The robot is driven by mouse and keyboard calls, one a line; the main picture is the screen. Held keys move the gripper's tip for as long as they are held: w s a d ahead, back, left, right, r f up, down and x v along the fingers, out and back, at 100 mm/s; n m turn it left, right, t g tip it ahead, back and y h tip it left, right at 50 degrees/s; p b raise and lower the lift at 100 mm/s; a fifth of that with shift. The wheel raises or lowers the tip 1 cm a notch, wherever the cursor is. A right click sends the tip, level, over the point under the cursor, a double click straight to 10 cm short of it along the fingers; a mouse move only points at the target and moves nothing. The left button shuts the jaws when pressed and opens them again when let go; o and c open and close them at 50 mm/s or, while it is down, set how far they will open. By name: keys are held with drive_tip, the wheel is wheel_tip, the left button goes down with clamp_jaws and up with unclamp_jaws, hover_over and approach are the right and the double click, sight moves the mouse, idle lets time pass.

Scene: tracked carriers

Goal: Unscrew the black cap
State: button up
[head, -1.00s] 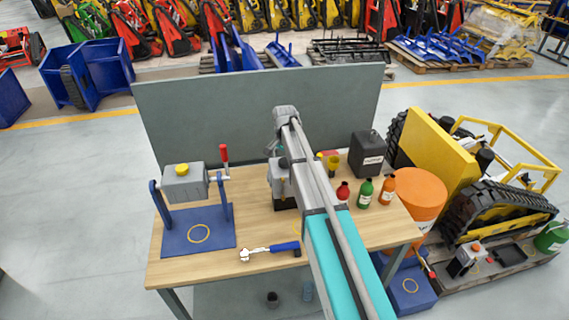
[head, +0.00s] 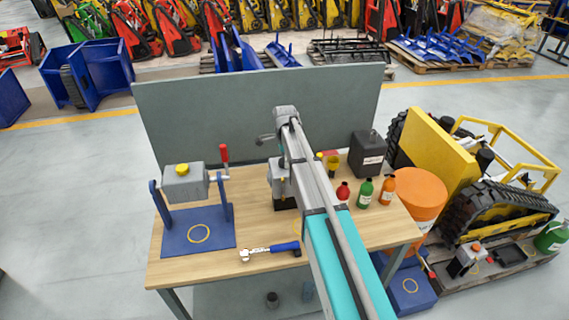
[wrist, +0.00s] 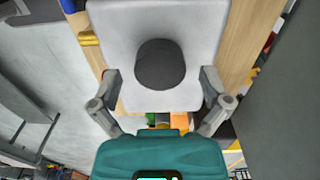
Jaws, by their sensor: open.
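In the wrist view the black cap (wrist: 160,64) is a round, dark knob on the top of a light grey box (wrist: 112,25). My gripper (wrist: 160,75) is open, with one finger to the left of the cap and one to the right. Clear gaps show between fingers and cap, and I cannot tell their height difference. In the head view what seems to be the same grey box (head: 278,175), with a black base, stands mid-table. My arm partly covers it there, and I cannot make out the cap.
On the wooden table (head: 180,268) a grey tank with a yellow cap (head: 183,170) sits in a blue stand at left. A blue-handled wrench (head: 270,250) lies at the front. Red, green (head: 365,193) and orange bottles and a dark canister (head: 367,155) stand at right. A grey panel (head: 220,115) rises behind.

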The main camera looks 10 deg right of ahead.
idle(0.6)
drive_tip(key=c, duration=1.1)
drive_tip(key=n, duration=0.9)
drive_tip(key=shift+n, duration=0.3)
